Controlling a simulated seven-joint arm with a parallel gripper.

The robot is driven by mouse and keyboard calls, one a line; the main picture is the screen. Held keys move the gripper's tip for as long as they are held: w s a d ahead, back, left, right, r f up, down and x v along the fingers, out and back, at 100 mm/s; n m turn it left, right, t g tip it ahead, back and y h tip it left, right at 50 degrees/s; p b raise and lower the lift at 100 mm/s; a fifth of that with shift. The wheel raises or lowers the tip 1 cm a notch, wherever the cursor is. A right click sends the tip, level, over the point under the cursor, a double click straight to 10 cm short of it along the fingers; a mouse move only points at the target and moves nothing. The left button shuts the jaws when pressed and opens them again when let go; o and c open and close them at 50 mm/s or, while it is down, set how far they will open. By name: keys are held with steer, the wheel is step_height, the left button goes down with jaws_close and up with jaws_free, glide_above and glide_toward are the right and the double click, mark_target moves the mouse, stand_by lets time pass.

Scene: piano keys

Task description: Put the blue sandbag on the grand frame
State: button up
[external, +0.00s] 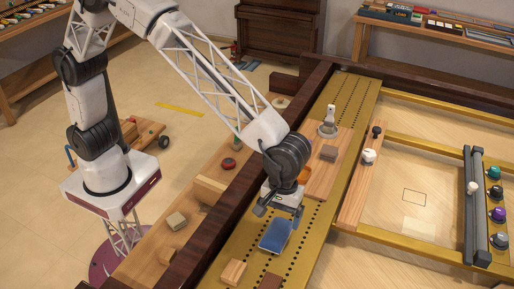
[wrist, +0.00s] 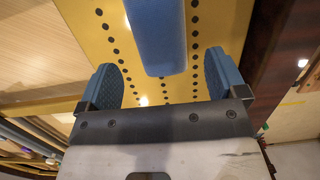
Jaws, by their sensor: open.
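The blue sandbag (external: 275,236) is a rounded blue block over the gold perforated plate (external: 240,254) of the grand frame, and it looks to rest on it. My gripper (external: 279,212) is open, just behind the sandbag in the external view and close to it. In the wrist view the sandbag (wrist: 158,35) shows at the top centre, ahead of the gap between the two blue fingertips of my gripper (wrist: 163,80). No finger visibly touches it. Its far end is cut off by the wrist picture's edge.
Wooden blocks (external: 233,271) lie near the plate's front end. A dark wooden rail (external: 217,218) runs along the left. The panel (external: 412,170) at right is mostly clear.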

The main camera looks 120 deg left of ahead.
mark_target(279, 222)
step_height(279, 222, up, 7)
steer(key=a, duration=0.1)
stand_by(0.3)
stand_by(0.4)
steer(key=shift+r, duration=0.1)
steer(key=s+a+r+m, duration=0.2)
steer(key=s+r+m, duration=0.1)
steer(key=s, duration=0.5)
steer(key=s+a+r+m+t, duration=0.1)
steer(key=s+a+r+m, duration=0.2)
steer(key=s, duration=0.6)
steer(key=s+a+r+m, duration=0.2)
steer(key=s+r+m, duration=0.15)
steer(key=s, duration=0.45)
steer(key=s+a+f+m+t+y, duration=0.1)
steer(key=s+m, duration=0.3)
steer(key=s, duration=0.9)
steer(key=s+a+f+m, duration=0.2)
steer(key=s+m, duration=0.2)
steer(key=s, duration=0.9)
steer(key=shift+s+a+m+t+y, duration=0.3)
steer(key=shift+a+m+t+y, duration=0.05)
steer(key=shift+t+y, duration=0.05)
